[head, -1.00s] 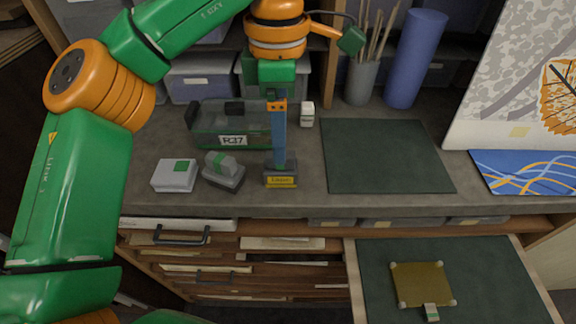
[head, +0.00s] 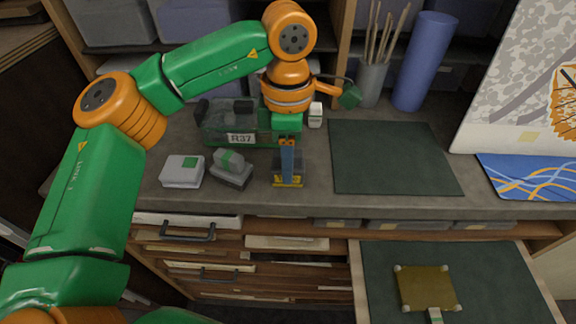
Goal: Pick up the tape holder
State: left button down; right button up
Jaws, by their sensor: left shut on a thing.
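The tape holder (head: 288,182), as I take it, is a small dark block with a yellow front label and a blue upright piece above it. It stands near the front edge of the worktop. My left gripper (head: 287,146) points down from above and is shut around the blue upright, just over the block. The upper end of the upright is hidden by the gripper. The block appears to rest on the worktop. My right gripper is not in view.
A clear box marked R37 (head: 224,124) stands close behind, left of the gripper. A grey-and-green block (head: 231,168) and a white box (head: 182,171) lie to the left. A dark green mat (head: 390,157) lies to the right. An open drawer (head: 385,292) juts out below.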

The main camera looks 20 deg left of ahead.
pick_arm(q)
jog(key=shift+r, duration=0.15)
jog(key=shift+w+r, duration=0.1)
jog(key=shift+r, duration=0.25)
jog(key=shift+r+b, duration=0.45)
jog(key=shift+r, duration=0.45)
jog(key=s+a+r, duration=0.2)
jog(key=s+r, duration=0.8)
jog(key=s, duration=0.4)
jog(key=shift+a+p, duration=0.25)
jog(key=shift+p, duration=0.05)
jog(key=shift+r, duration=0.1)
jog(key=c, duration=1.2)
grip_release()
jog(key=c, duration=0.4)
